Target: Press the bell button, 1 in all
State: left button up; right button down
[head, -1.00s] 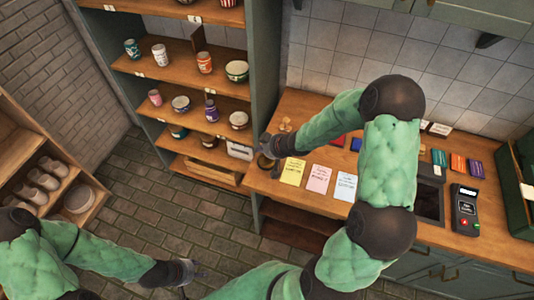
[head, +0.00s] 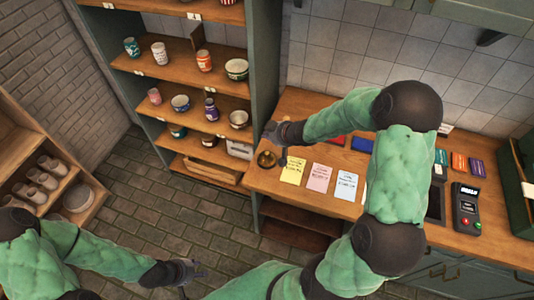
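The brass bell (head: 266,159) stands on the left end of the wooden counter, left of the yellow note. My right gripper (head: 276,142) is just behind and above the bell, to its upper right in the head view. A small gap seems to show between them, and the bell's top is in view. The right fingers are small and dark, so I cannot tell whether they are open. My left gripper (head: 192,279) hangs low over the floor with its fingers apart and empty.
Yellow (head: 293,170), pink (head: 320,178) and pale blue (head: 346,184) notes lie on the counter (head: 267,187). A card terminal (head: 466,210) stands at right. Shelves with pots and cups (head: 205,62) stand at left. My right arm hides part of the counter.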

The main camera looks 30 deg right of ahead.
jog(key=b, duration=0.7)
send_over(268, 154)
notch_tip(268, 154, down, 7)
jog(key=shift+a, duration=0.1)
jog(key=shift+f+b, duration=0.35)
jog(key=shift+f, duration=0.2)
jog(key=shift+f, duration=0.1)
dwell(0.5)
jog(key=shift+f, duration=0.3)
jog(key=shift+s+f+b, duration=0.1)
jog(key=shift+f+b, duration=0.35)
jog(key=shift+b, duration=0.05)
dwell(0.6)
jog(key=shift+r, duration=0.1)
dwell(0.3)
jog(key=shift+r+p, duration=0.75)
jog(key=shift+p, duration=0.2)
